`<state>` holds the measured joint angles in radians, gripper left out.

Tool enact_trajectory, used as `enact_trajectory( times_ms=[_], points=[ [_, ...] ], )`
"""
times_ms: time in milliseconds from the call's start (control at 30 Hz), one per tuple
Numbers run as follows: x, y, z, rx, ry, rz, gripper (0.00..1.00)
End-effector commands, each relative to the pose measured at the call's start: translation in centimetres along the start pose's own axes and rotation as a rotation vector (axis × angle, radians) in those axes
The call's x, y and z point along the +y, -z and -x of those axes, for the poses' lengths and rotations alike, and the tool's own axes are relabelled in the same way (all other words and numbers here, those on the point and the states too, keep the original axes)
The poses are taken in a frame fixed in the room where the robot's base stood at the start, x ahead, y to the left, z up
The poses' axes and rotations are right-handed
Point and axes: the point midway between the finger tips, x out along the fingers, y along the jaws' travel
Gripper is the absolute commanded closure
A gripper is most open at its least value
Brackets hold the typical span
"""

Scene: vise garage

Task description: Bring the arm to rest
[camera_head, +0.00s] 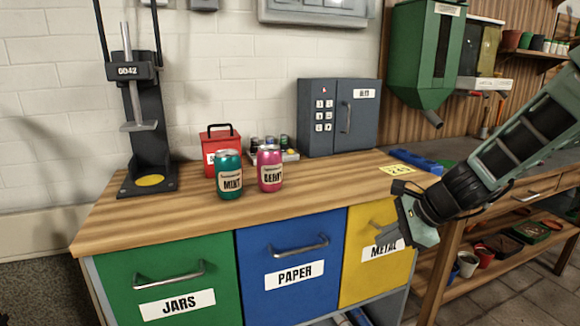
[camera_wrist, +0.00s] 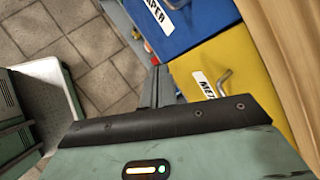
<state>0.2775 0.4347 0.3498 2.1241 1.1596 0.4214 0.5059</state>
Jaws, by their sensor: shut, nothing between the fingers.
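My gripper (camera_head: 388,232) is at the right in the head view, shut and empty. It hangs in front of the yellow METAL drawer (camera_head: 357,262), pointing left, and hides part of that drawer. I cannot tell from the head view how far it is from the drawer handle. In the wrist view the gripper body fills the bottom, with its narrow fingers (camera_wrist: 158,85) above it. The blue PAPER drawer (camera_wrist: 185,25) and the yellow METAL drawer also show there.
A teal MINT can (camera_head: 229,177) and a pink can (camera_head: 270,170) stand on the wooden bench (camera_head: 200,215). Behind them are a red box (camera_head: 216,150) and a grey keypad cabinet (camera_head: 337,115). A black press (camera_head: 143,130) stands left. The green JARS drawer (camera_head: 168,281) is shut.

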Motion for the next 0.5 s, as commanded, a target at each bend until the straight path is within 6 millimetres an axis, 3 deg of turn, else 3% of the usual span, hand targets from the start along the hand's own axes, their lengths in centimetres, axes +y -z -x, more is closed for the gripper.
enact_trajectory(
  times_ms=[33,200,333,500],
  points=[
    [2.5,-3.3,0.1,-0.014,-0.063,0.176,1.00],
    [12.1,-10.6,1.7,-0.070,-0.283,0.794,1.00],
    [18.6,-12.9,3.8,-0.111,-0.433,1.219,1.00],
    [24.5,-13.2,6.6,-0.152,-0.590,1.665,1.00]
  ],
)
